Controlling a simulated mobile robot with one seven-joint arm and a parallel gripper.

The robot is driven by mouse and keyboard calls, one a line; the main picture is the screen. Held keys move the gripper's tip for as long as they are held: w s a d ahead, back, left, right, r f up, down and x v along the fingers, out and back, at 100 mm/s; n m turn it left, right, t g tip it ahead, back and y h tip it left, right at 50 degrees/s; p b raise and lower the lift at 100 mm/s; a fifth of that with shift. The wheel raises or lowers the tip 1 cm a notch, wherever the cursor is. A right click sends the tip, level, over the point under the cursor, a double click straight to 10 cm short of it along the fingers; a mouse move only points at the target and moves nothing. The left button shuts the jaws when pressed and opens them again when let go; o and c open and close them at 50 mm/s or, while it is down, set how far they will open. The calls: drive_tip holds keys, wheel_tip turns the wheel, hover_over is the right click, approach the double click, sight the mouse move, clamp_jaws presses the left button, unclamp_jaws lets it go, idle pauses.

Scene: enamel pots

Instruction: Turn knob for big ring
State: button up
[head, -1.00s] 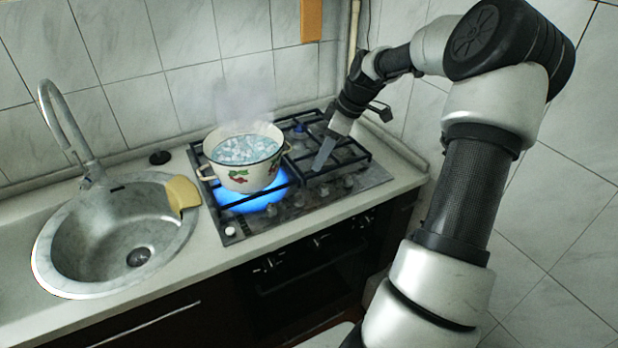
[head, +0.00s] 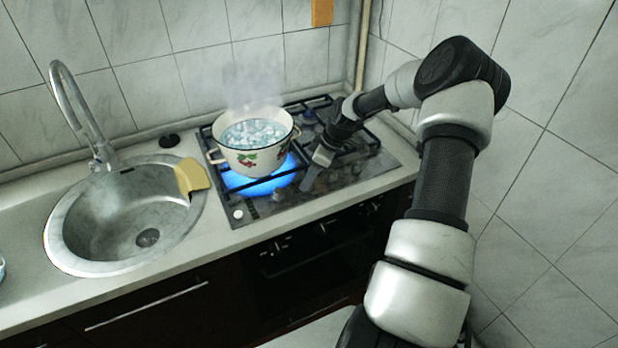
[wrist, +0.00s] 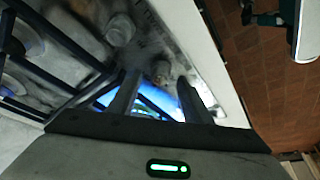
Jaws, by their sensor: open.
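The gas cooktop (head: 345,184) has several knobs along its front edge. One knob (head: 278,193) shows left of my gripper (head: 308,182), near the front of the lit burner. In the wrist view, a small knob (wrist: 160,71) appears between the tips of my open fingers (wrist: 158,78); contact cannot be told. A larger round knob (wrist: 120,28) is beyond it. A blue flame (head: 262,186) burns under the white enamel pot (head: 256,157), and blue glow (wrist: 148,106) also shows between the fingers. My gripper is low over the cooktop, right of the pot.
The steaming pot holds bluish-white pieces and stands on the black grate (head: 350,146), close to my gripper's left. A tiled wall (head: 300,60) is behind.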

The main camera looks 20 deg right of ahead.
drive_tip(key=shift+w+a+f, duration=0.1)
drive_tip(key=shift+f, duration=0.4)
